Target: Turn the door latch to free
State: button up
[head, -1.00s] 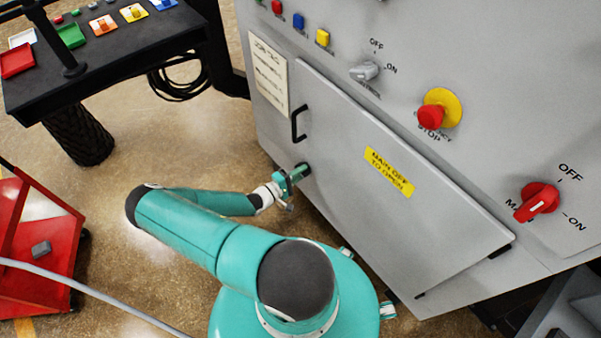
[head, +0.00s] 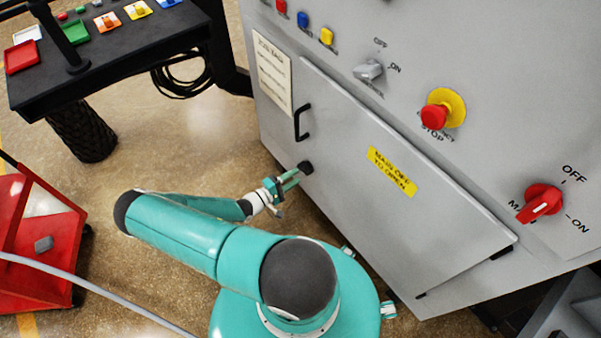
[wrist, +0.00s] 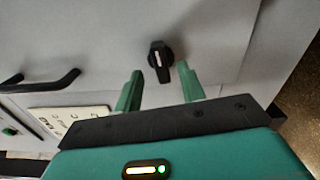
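The door latch (wrist: 160,60) is a small black turn knob with a pale mark on its grip, set on the grey cabinet door (head: 350,190). In the head view the latch (head: 306,168) sits below the black door handle (head: 302,122). My gripper (wrist: 160,80) is open, with its two green fingers apart in the wrist view, one to each side of the latch's lower end. It holds nothing. In the head view my gripper (head: 290,183) is just left of the latch; I cannot tell whether it touches.
The panel above carries a grey switch (head: 369,70), a red stop button (head: 436,117) and a red main switch (head: 541,202). A black table (head: 110,62) stands at the upper left and a red cart (head: 40,240) at the left. Floor between them is clear.

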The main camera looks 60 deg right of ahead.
jog(key=v, duration=0.9)
jog(key=w+a+r+m+t+y, duration=0.1)
jog(key=w+a+r+y, duration=0.4)
jog(key=r, duration=0.4)
jog(key=w+a+r+t+y, duration=0.2)
jog(key=w+a+r, duration=0.1)
jog(key=a+r, duration=0.5)
jog(key=w+a+r+m+t+y, duration=0.1)
jog(key=w+a+r+y, duration=0.35)
jog(key=r, duration=0.55)
jog(key=s+a+r+n+t+y, duration=0.1)
jog(key=s+a+r+n+t, duration=0.1)
jog(key=r, duration=0.6)
jog(key=s+a+r+n+t+y, duration=0.1)
jog(key=s+a+r+t, duration=0.3)
jog(key=r, duration=0.4)
jog(key=s+a+r+n+t+y, duration=0.2)
jog(key=s+a+r+t, duration=0.1)
jog(key=s+a+r, duration=0.2)
notch_tip(320, 180, up, 4)
jog(key=shift+a+f+n+t, duration=0.1)
jog(key=shift+a+n+t, duration=0.25)
jog(key=shift+a, duration=0.65)
